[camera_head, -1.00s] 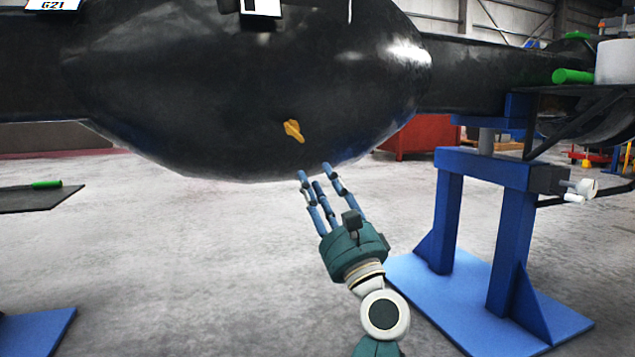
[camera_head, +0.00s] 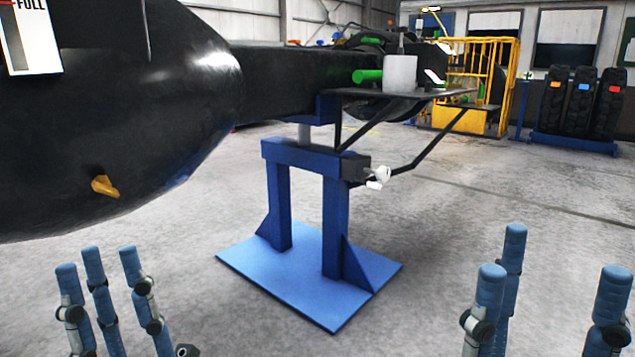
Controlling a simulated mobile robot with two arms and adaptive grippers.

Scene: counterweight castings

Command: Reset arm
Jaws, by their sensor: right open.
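My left gripper (camera_head: 97,262) is at the lower left, its blue jointed fingers pointing up and apart with nothing between them. It stands below the big dark rounded casting (camera_head: 190,85) in the picture, and I see no contact. My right gripper (camera_head: 545,268) is at the lower right, fingers spread wide and empty, in front of bare floor. The palms and wrists of both are mostly cut off by the bottom edge. A small yellow-orange piece (camera_head: 104,186) sits on the casting's lower side.
A blue stand (camera_head: 336,230) on a light blue base plate (camera_head: 320,300) is between the grippers. A dark shelf (camera_head: 430,97) with a white cylinder (camera_head: 400,73) and a green cylinder (camera_head: 367,76) juts out above it. The right-hand floor is clear.

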